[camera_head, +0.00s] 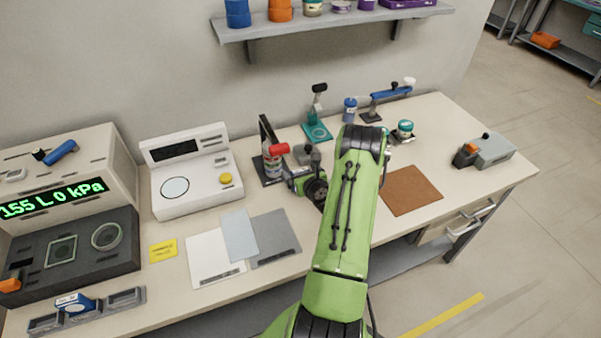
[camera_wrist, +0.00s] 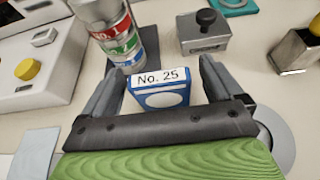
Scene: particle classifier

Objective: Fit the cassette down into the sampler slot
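A blue cassette with a white label reading "No. 25" (camera_wrist: 160,90) shows between my gripper's fingers (camera_wrist: 168,68) in the wrist view. Bare tabletop appears between the cassette and the right finger, so the fingers look open around it. The cassette's lower part is hidden behind the dark palm, and what it rests on cannot be seen. In the head view my gripper (camera_head: 297,180) is low over the bench, and my arm hides the cassette. No sampler slot can be made out clearly around the cassette.
A can with red, green and blue bands (camera_wrist: 118,40) stands just beyond the left finger. A grey block with a black knob (camera_wrist: 203,35) is beyond the right. A tray (camera_head: 45,323) at lower left holds another blue item. A brown mat (camera_head: 410,190) lies right of my arm.

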